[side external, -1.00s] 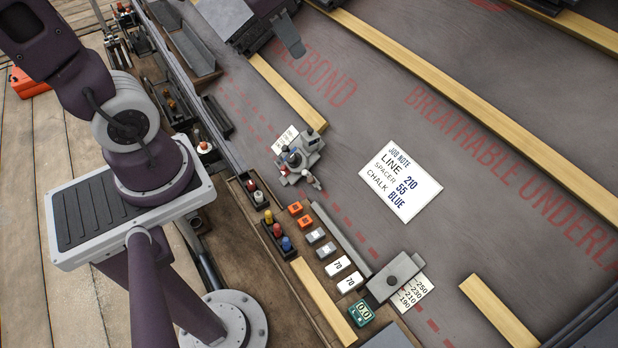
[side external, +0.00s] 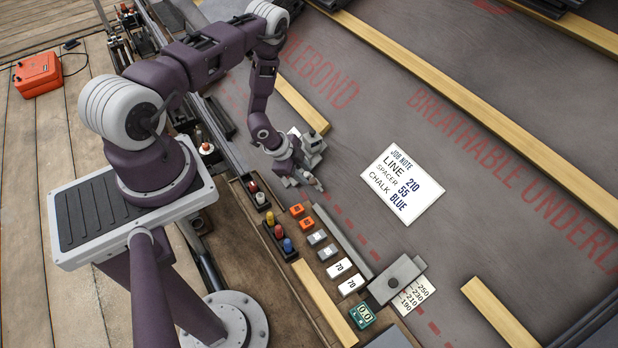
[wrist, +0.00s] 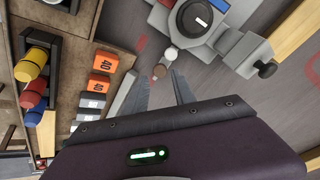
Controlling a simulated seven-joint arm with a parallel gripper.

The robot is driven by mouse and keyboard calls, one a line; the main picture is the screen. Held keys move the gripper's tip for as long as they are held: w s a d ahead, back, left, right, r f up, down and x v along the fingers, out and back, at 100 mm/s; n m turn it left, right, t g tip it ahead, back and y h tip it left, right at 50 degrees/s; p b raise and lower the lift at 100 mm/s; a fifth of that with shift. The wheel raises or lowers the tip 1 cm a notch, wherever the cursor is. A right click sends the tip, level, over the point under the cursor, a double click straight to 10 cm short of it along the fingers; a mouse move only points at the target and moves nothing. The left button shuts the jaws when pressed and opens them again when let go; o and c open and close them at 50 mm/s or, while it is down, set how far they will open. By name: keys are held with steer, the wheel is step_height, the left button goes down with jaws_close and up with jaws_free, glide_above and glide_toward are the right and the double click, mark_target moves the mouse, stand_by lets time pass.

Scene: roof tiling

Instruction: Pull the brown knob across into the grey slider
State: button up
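A grey fixture (wrist: 225,42) with a black dial (wrist: 195,17) lies just beyond. I cannot tell which grey part is the slider. In the side view, my gripper (side external: 296,176) is low over the fixture (side external: 314,146) and hides most of it, including the knob.
Orange blocks (wrist: 104,61) and yellow, red and blue chalk bottles (wrist: 31,64) stand to the left in the wrist view. A job note card (side external: 401,185) lies on the underlay at right. A timber batten (side external: 290,95) runs behind the fixture. The underlay around the card is clear.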

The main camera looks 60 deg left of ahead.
mark_target(312, 181)
steer(key=x, duration=0.4)
jaws_close()
stand_by(1.4)
